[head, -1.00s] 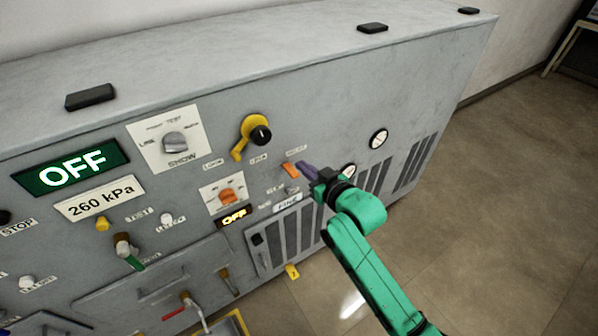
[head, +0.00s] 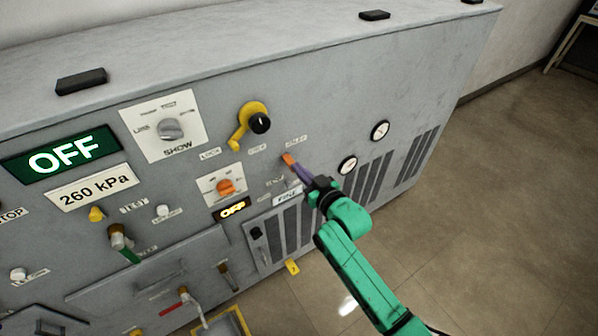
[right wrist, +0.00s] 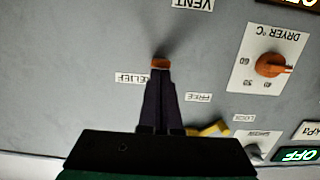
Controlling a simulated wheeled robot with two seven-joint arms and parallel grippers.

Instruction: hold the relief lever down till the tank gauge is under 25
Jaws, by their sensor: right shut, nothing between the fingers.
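The relief lever (head: 288,159) is a small orange lever on the grey panel, below the yellow-and-black knob. My right gripper (head: 299,170) has dark purple fingers, shut and empty, with their tips at the lever's lower end. In the right wrist view the shut fingers (right wrist: 161,75) reach up to the orange lever tip (right wrist: 160,63), beside a RELIEF label; whether they touch or press it I cannot tell. My left gripper is out of view.
A 260 kPa plate (head: 94,187) and a green OFF display (head: 62,155) are at the left. An orange dial (head: 226,187), the yellow-and-black knob (head: 255,124) and vent slots (head: 290,228) surround the lever. Open floor (head: 480,220) lies right of the cabinet.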

